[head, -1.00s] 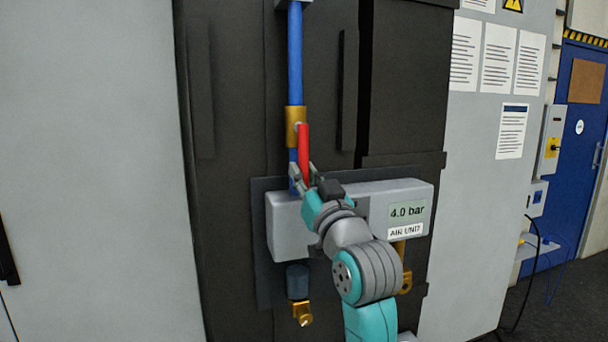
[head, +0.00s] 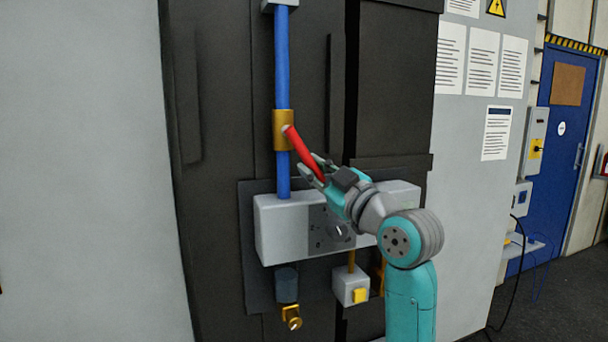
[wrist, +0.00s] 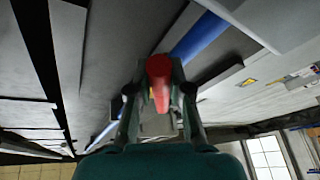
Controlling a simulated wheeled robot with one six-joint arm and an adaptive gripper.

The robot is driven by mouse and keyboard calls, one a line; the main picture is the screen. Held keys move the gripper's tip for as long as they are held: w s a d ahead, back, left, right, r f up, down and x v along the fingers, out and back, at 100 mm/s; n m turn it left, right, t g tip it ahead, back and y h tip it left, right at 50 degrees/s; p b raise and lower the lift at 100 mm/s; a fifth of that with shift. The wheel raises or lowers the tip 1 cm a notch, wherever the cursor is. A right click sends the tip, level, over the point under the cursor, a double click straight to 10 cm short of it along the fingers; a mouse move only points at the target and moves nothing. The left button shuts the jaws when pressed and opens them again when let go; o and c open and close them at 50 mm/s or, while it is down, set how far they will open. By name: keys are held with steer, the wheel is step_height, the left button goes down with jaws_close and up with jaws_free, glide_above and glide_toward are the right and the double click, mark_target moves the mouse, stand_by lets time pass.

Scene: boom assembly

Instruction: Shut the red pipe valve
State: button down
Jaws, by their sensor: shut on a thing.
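The red valve handle (head: 304,152) is fixed to a brass valve body (head: 284,130) on a vertical blue pipe (head: 282,60). The handle slants down to the right, away from the pipe line. My gripper (head: 318,172) is shut on the lower free end of the handle. In the wrist view the red handle (wrist: 159,72) sits between the two fingers of my gripper (wrist: 158,105). The fingers hide part of the handle's end.
A grey air unit (head: 280,228) with a dark dial panel is under the pipe, partly hidden by my arm. A small box with a yellow button (head: 360,295) and a brass fitting (head: 291,317) hang below. A blue door (head: 563,130) stands at the right.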

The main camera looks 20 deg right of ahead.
steer(key=d+n, duration=0.1)
steer(key=r+n+g, duration=0.1)
steer(key=n, duration=0.1)
steer(key=shift+d+r+n+y, duration=0.25)
steer(key=shift+d+n+y, duration=0.05)
steer(key=shift+d+y, duration=0.1)
step_height(320, 180, up, 6)
steer(key=d+n+g, duration=0.2)
steer(key=n+g, duration=0.1)
steer(key=n, duration=0.5)
steer(key=shift+f+g, duration=0.15)
steer(key=shift+g, duration=0.25)
steer(key=shift+n+h, duration=0.3)
steer(key=shift+h, duration=0.1)
steer(key=c, duration=1.1)
jaws_free()
steer(key=shift+o, duration=0.2)
